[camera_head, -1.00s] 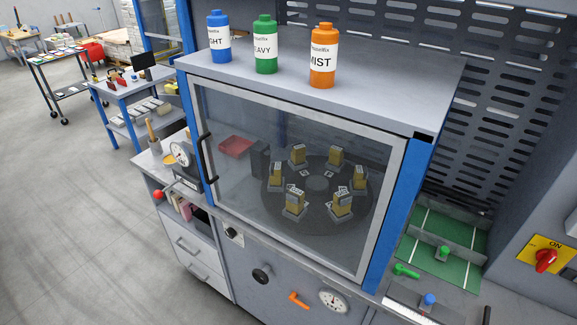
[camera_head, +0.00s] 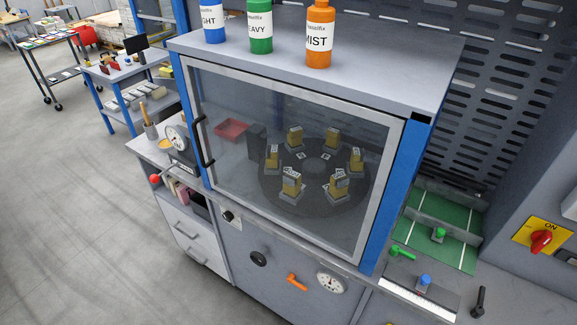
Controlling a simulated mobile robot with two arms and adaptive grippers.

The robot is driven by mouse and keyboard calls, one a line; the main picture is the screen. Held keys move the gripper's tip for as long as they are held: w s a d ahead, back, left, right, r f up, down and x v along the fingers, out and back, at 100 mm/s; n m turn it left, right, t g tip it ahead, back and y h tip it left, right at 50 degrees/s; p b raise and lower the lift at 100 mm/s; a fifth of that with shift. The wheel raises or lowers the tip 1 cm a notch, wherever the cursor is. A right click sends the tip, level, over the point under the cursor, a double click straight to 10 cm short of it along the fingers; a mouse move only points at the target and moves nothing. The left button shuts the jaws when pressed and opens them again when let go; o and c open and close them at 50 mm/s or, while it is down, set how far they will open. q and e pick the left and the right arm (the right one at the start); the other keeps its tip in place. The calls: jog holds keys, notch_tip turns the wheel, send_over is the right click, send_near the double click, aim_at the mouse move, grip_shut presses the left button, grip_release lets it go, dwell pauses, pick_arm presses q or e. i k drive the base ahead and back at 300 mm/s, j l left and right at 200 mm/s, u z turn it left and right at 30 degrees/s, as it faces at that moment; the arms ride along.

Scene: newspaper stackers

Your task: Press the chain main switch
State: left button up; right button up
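A red rotary switch (camera_head: 541,240) sits on a yellow plate marked ON at the right edge, on a grey housing. No label in view names a chain main switch, so I cannot tell if this is it. A small black knob (camera_head: 229,216) on a light plate is on the cabinet front below the glass door, at the left. Neither of my grippers is in view.
A glass-fronted cabinet (camera_head: 395,180) with a turntable (camera_head: 314,168) inside fills the middle. Blue, green and orange bottles stand on its top (camera_head: 410,75). A black lever (camera_head: 479,302) stands at lower right. Open floor (camera_head: 75,200) lies to the left.

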aim_at(540, 239)
jog(key=k+l+z, duration=0.2)
jog(key=z, duration=1.3)
